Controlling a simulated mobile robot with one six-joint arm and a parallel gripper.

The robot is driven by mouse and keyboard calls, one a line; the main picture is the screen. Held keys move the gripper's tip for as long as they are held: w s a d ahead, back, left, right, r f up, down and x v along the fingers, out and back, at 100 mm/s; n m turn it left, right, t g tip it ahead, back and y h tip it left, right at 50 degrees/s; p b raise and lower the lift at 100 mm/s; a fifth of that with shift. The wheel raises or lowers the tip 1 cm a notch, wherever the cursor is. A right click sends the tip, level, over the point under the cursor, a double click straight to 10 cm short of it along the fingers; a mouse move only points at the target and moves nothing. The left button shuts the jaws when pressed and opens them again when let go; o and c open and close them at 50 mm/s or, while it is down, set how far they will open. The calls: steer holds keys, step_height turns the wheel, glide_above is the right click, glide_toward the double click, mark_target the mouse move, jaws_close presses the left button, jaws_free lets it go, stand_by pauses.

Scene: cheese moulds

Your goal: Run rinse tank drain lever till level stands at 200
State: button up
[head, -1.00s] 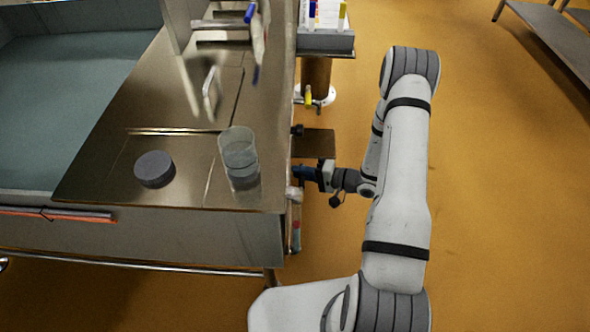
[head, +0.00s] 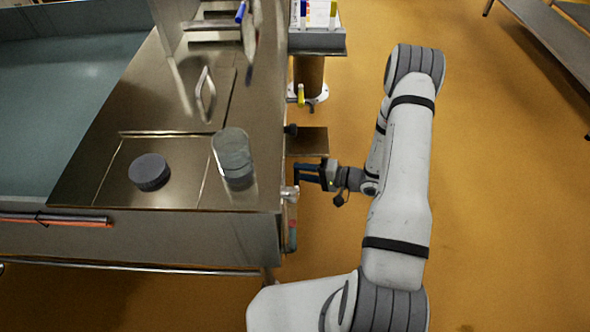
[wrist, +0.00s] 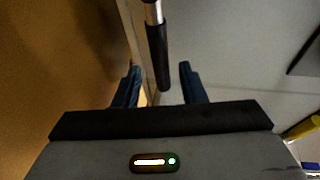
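In the wrist view a lever with a bright metal shaft and a black grip (wrist: 157,55) reaches down between my two blue fingers. My gripper (wrist: 160,82) is open, with a gap on each side of the grip; I cannot tell whether the grip is deep enough to lie between the fingers. In the head view my gripper (head: 304,172) is beside the right side of the steel bench, a little off it. A small bright metal fitting (head: 290,193) sticks out of that side just below the fingers. A tank basin (head: 62,110) with a grey-blue inside is at the left. No level scale is readable.
On the steel worktop (head: 110,190) are a dark grey disc (head: 149,171) and a clear cylinder (head: 232,152). A dark knob (head: 291,130) and a brown ledge (head: 310,141) are on the bench's right side. A grey tray (head: 317,40) stands behind.

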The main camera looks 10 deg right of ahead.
steer(key=shift+p+v, duration=0.45)
steer(key=shift+v, duration=2.3)
steer(key=shift+w+d, duration=0.1)
steer(key=shift+w, duration=0.05)
